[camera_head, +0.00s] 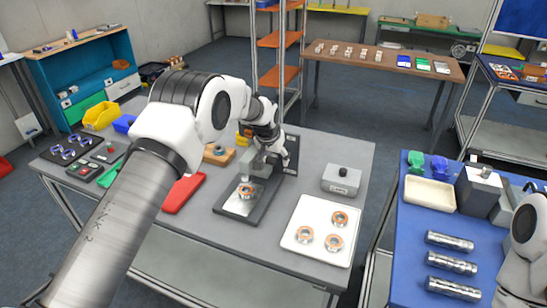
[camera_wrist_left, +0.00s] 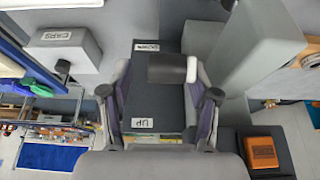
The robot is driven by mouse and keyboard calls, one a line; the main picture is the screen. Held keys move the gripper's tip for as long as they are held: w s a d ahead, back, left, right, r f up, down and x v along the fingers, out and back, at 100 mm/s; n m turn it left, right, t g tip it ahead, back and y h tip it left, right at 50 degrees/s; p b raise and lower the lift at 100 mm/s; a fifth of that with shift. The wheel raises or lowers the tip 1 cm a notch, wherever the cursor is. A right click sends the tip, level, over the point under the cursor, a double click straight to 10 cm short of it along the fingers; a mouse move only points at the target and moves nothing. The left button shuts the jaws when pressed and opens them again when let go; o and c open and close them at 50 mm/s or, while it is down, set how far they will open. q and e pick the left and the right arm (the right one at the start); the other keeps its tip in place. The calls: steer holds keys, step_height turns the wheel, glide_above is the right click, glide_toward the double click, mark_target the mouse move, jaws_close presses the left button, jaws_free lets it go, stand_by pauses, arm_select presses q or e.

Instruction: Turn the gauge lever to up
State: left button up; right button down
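The gauge (camera_head: 262,188) is a dark base with a metal plate and a grey block on the grey table; a copper-and-silver ring (camera_head: 246,191) sits on its plate. In the left wrist view the lever (camera_wrist_left: 168,68), a dark bar with a white end, lies near the DOWN label (camera_wrist_left: 147,47). The UP label (camera_wrist_left: 143,123) is at the other end of the dark panel. My left gripper (camera_head: 277,163) is over the gauge's far side, hiding the lever in the head view. Its fingers (camera_wrist_left: 160,82) are apart, with the lever between or just beyond them; contact cannot be told.
A blue table (camera_head: 415,240) with metal cylinders is at right.

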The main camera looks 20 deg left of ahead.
arm_select(q)
steer(key=shift+s+a, duration=0.1)
steer(key=shift+a, duration=0.2)
steer(key=v, duration=1.1)
steer(key=shift+s+r, duration=0.15)
steer(key=shift+r, duration=0.25)
steer(key=shift+s, duration=0.1)
